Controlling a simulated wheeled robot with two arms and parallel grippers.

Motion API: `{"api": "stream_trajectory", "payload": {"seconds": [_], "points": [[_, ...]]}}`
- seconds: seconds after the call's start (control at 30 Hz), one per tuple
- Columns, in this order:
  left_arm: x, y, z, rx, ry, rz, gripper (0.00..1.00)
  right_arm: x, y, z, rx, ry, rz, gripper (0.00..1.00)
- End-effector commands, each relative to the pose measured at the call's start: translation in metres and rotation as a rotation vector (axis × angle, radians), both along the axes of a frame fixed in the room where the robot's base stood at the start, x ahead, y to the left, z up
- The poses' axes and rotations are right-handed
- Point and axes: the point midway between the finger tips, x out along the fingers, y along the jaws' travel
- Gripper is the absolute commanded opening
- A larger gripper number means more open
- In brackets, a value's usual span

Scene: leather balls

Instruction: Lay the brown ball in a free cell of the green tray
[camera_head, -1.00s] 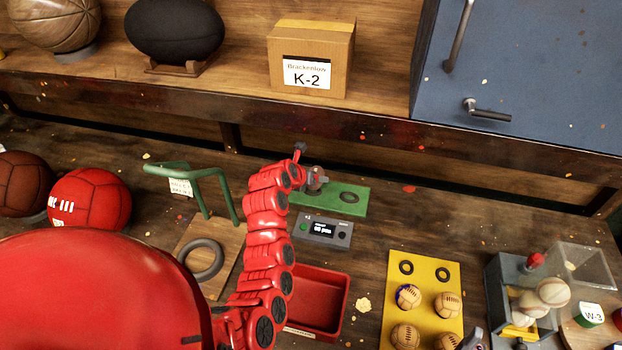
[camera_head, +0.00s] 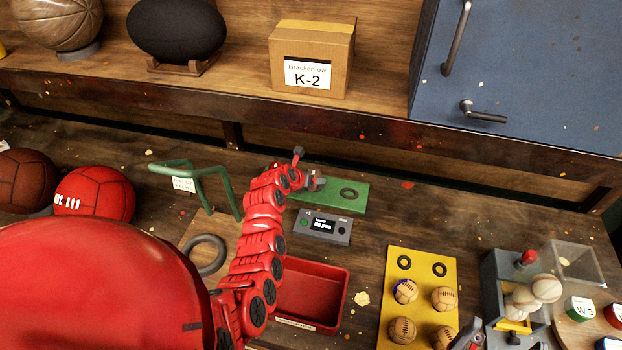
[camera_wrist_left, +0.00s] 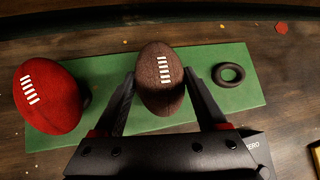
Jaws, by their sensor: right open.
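The green tray (camera_head: 322,203) lies on the bench behind the grey scale; it also shows in the left wrist view (camera_wrist_left: 236,98). A brown oval ball with white laces (camera_wrist_left: 160,78) is between my left gripper's fingertips (camera_wrist_left: 161,85), over the tray's middle. The fingers are shut on it; its underside is hidden. A red laced ball (camera_wrist_left: 47,97) is at the tray's left end. A dark ring cell (camera_wrist_left: 229,73) at the right end is empty. In the head view my left gripper (camera_head: 314,181) hides the balls. My right gripper (camera_head: 468,338) is open at the lower edge, partly cut off.
In front of the tray are the scale (camera_head: 322,227) and an empty red bin (camera_head: 313,292). A green bent stand (camera_head: 202,180) is left of my left arm. A yellow board (camera_head: 421,300) with several small balls is at the right. Bench right of the tray is clear.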

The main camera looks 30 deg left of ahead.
Motion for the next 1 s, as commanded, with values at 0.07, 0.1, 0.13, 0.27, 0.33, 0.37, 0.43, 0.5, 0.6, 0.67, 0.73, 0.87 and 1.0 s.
{"api": "stream_trajectory", "payload": {"seconds": [0.07, 0.1, 0.13, 0.27, 0.33, 0.37, 0.43, 0.5, 0.6, 0.67, 0.73, 0.87, 1.0], "points": [[0.0, 0.0, 0.0, 0.001, 0.0, 0.001, 0.88, 0.0, 0.0, 0.0, 0.0, 0.0, 0.0, 1.0], [0.0, 0.0, 0.0, 0.001, 0.0, 0.001, 0.96, 0.0, 0.0, 0.0, 0.0, 0.0, 0.0, 1.0], [0.0, 0.0, 0.0, 0.001, 0.0, 0.001, 1.0, 0.0, 0.0, 0.0, 0.0, 0.0, 0.0, 1.0], [0.0, 0.0, 0.001, 0.002, -0.001, 0.0, 1.0, 0.0, 0.0, 0.0, 0.0, 0.0, 0.0, 1.0], [0.0, 0.0, 0.001, 0.001, -0.001, 0.001, 1.0, 0.0, 0.0, 0.0, 0.0, 0.0, 0.0, 1.0], [0.0, 0.0, 0.001, 0.002, -0.001, 0.0, 1.0, 0.0, 0.0, 0.0, 0.0, 0.0, 0.0, 1.0], [0.0, 0.0, 0.004, 0.002, -0.002, 0.0, 1.0, 0.0, 0.0, 0.001, 0.0, 0.0, 0.0, 1.0], [-0.001, 0.001, 0.007, 0.003, -0.004, 0.001, 1.0, 0.0, 0.0, -0.001, 0.0, 0.0, 0.0, 1.0], [-0.006, 0.001, 0.011, 0.003, -0.005, 0.0, 1.0, 0.0, 0.0, -0.004, 0.0, 0.0, 0.0, 1.0], [-0.01, 0.001, 0.016, 0.004, -0.007, 0.0, 1.0, 0.0, 0.0, -0.006, 0.0, 0.0, 0.0, 1.0], [-0.017, 0.001, 0.02, 0.001, -0.005, 0.0, 1.0, 0.0, 0.0, -0.009, 0.0, 0.0, 0.0, 1.0], [-0.03, 0.002, 0.032, 0.002, -0.005, 0.001, 1.0, 0.0, 0.0, -0.015, 0.0, 0.0, 0.0, 1.0], [-0.046, 0.005, 0.046, 0.004, -0.006, 0.006, 1.0, 0.0, 0.0, -0.022, 0.0, 0.0, 0.0, 1.0]]}}
